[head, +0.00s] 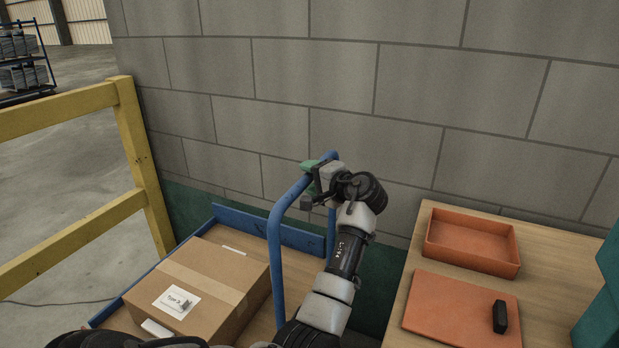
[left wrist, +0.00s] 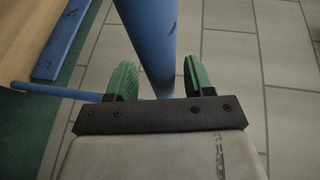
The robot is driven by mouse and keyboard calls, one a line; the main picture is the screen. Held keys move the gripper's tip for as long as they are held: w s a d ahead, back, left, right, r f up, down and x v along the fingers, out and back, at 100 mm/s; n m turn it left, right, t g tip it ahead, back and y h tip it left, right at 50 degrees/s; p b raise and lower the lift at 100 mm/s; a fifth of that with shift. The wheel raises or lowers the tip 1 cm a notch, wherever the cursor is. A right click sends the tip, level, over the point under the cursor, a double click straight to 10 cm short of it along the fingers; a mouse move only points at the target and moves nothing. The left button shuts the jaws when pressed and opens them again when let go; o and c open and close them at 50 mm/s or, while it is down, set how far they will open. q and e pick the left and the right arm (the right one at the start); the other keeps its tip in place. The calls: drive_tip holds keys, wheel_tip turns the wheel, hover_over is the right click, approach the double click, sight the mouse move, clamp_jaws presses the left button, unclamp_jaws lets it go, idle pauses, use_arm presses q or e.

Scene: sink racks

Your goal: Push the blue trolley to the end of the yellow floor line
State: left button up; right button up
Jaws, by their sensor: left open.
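The blue trolley has a wooden deck with a raised blue edge (head: 262,227) and a blue tubular handle (head: 275,250) in the head view. My left gripper (head: 319,162), with green fingertips, is at the top of this handle. In the left wrist view the gripper (left wrist: 158,80) is open, with a thick blue tube (left wrist: 150,35) of the handle between or just beyond its fingers. Gaps show on both sides of the tube. A cardboard box (head: 225,275) with a white label sits on the deck. The yellow floor line and my right gripper are not in view.
A yellow guard rail (head: 140,150) stands left of the trolley. A grey block wall (head: 400,100) is behind it. A wooden table (head: 560,265) at right holds an orange tray (head: 430,245), an orange board (head: 440,305) and a small black object (head: 499,317).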

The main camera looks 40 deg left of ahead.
use_arm(q)
drive_tip(key=shift+a, duration=0.4)
drive_tip(key=shift+c, duration=0.5)
clamp_jaws()
drive_tip(key=shift+a, duration=0.1)
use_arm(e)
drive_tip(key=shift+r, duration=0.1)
use_arm(q)
drive_tip(key=s+a+p, duration=0.2)
drive_tip(key=a, duration=0.6)
drive_tip(key=s+a+p, duration=0.2)
drive_tip(key=s+a, duration=0.1)
drive_tip(key=a, duration=0.6)
drive_tip(key=shift+s+a, duration=0.2)
drive_tip(key=shift+s, duration=0.15)
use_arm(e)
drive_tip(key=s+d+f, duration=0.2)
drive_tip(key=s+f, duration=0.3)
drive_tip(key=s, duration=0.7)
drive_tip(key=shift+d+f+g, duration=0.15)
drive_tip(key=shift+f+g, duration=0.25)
use_arm(q)
drive_tip(key=shift+r, duration=0.15)
